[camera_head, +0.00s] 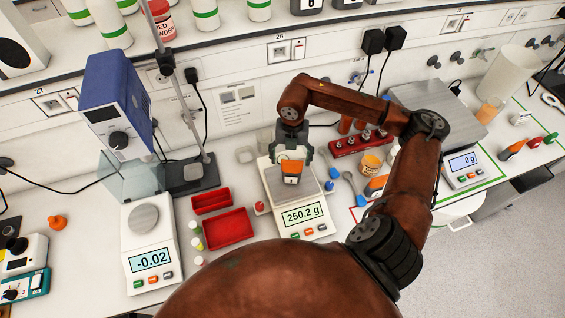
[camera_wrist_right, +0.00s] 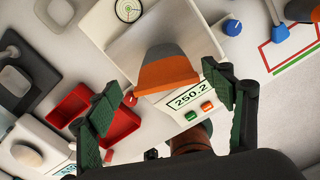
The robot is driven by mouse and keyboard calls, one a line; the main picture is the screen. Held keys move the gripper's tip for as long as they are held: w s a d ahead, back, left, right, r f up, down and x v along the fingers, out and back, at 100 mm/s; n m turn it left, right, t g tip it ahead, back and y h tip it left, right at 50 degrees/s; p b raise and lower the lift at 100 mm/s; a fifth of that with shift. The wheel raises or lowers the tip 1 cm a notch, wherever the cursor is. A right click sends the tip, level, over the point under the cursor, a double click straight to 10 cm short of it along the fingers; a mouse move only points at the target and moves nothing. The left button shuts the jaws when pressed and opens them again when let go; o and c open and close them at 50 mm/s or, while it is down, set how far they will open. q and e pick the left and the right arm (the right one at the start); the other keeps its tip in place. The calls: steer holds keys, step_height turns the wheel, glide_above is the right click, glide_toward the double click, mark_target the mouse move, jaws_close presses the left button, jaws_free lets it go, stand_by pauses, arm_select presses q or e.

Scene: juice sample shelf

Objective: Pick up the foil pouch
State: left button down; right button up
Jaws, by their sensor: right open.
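The foil pouch (camera_head: 291,176), grey with an orange band, stands on the pan of a white balance (camera_head: 270,178) whose display reads 250.2 g. In the wrist view the pouch (camera_wrist_right: 167,72) lies ahead between my right gripper's green-padded fingers. My right gripper (camera_head: 291,157) is open over the pouch, one finger on each side. Gaps show between the fingers and the pouch in the wrist view. The pouch's upper part is partly hidden by the gripper in the head view. My left gripper is not in view.
Red trays (camera_head: 228,229) and small vials (camera_head: 196,235) lie left of the balance. A second balance (camera_head: 148,236) reads -0.02. Blue-ended scoops (camera_head: 357,189), a tub (camera_head: 371,163) and a red rack (camera_head: 360,143) are at the right. A stand (camera_head: 190,173) rises behind left.

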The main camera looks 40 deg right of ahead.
mark_target(292, 171)
steer(key=shift+d+f, duration=0.1)
steer(key=shift+f, duration=0.2)
steer(key=f, duration=0.2)
steer(key=f+p, duration=0.1)
steer(key=f, duration=0.1)
steer(key=f+p, duration=0.1)
steer(key=f, duration=0.1)
steer(key=shift+s, duration=0.35)
steer(key=shift+f+p, duration=0.3)
steer(key=shift+f, duration=0.15)
steer(key=c, duration=0.7)
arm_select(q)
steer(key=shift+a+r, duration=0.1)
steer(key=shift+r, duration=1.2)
arm_select(e)
steer(key=c, duration=1)
steer(key=shift+o, duration=0.2)
steer(key=shift+r, duration=0.1)
